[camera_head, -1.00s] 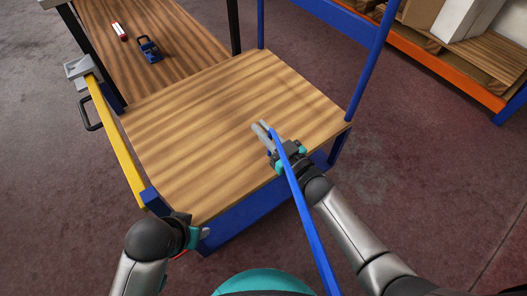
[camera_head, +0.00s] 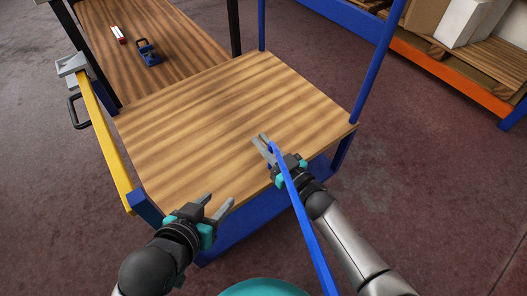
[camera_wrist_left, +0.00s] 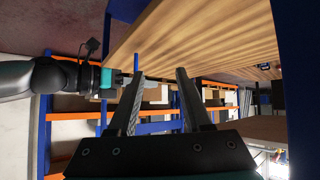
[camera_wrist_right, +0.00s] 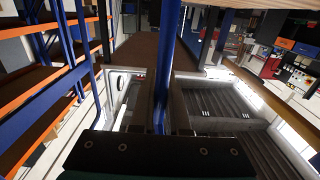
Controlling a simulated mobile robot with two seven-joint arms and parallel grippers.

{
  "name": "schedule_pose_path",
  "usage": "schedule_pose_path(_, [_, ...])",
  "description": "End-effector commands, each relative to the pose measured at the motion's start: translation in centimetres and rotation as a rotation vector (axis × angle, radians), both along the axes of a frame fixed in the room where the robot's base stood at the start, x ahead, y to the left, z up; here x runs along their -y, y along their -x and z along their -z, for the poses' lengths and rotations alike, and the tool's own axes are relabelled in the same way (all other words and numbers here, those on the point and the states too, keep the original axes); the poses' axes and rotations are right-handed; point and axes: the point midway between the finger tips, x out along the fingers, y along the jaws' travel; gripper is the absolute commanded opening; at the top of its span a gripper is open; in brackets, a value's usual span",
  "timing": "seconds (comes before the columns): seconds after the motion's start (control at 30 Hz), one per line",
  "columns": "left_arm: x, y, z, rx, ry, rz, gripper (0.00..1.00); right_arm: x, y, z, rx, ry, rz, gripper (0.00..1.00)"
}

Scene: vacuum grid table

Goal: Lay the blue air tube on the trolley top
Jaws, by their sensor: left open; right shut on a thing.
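The blue air tube (camera_head: 304,222) is long and thin. Its upper end is in my right gripper (camera_head: 268,145), and it runs down past the bottom edge of the head view. The tube also shows in the right wrist view (camera_wrist_right: 166,60), between the fingers. My right gripper is shut on the tube at the near right edge of the trolley top (camera_head: 215,120). The wooden trolley top is bare. My left gripper (camera_head: 219,203) is open and empty at the trolley's near left edge. Its two spread fingers show in the left wrist view (camera_wrist_left: 155,95).
A yellow bar (camera_head: 104,142) runs along the trolley's left side. Behind stands a wooden table with a blue clamp-like item (camera_head: 149,54) and a red and white item (camera_head: 117,35). An orange-edged rack (camera_head: 450,75) is at right.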

Motion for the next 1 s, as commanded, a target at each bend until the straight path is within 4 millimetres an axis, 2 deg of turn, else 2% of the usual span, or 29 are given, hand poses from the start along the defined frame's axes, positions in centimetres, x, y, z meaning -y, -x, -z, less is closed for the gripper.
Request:
schedule_pose_path(0.23, [1.5,-0.5,0.0,0.111,0.063,0.014,0.49,-0.1,0.1,1.0,0.000,0.000,-0.001,0.00])
schedule_pose_path(0.6, [4.0,-0.7,-1.3,0.341,0.199,0.023,0.49,-0.2,0.3,2.6,-0.001,-0.001,-0.003,0.00])
schedule_pose_path(1.0, [5.1,0.1,-3.0,0.526,0.315,0.011,0.49,-0.4,0.5,3.7,-0.001,-0.001,-0.005,0.00])
